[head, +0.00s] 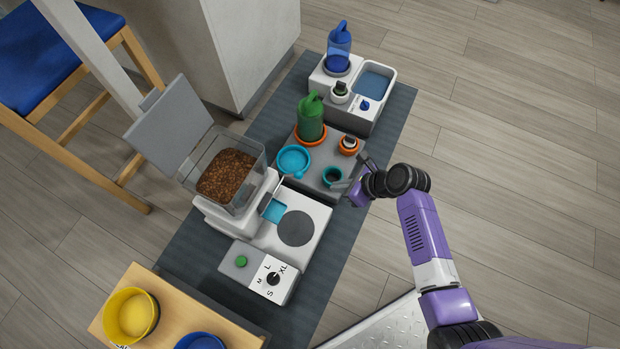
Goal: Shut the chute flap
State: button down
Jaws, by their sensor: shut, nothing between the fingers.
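The white feeder (265,236) stands on the dark mat, with a clear hopper (258,168) full of brown kibble. The hopper's grey lid (168,125) stands open, tilted back to the left. At the feeder's front, below the hopper, is a blue patch at the chute (273,211) with a thin raised piece beside it, probably the chute flap (282,184). I cannot tell its angle clearly. My gripper (343,187) is shut and empty, right of the chute and apart from it, close to the right edge of the grey tray.
A white water station (325,80) stands behind. A control box (240,262) and wooden bench (172,318) are in front. Floor at right is clear.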

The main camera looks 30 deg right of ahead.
jog(key=shift+f, duration=0.1)
jog(key=w+a+f+b, duration=0.5)
jog(key=w+f+b, duration=0.1)
jog(key=w+b, duration=0.1)
jog(key=shift+w+b, duration=0.4)
jog(key=shift+w, duration=0.25)
jog(key=shift+r, duration=0.1)
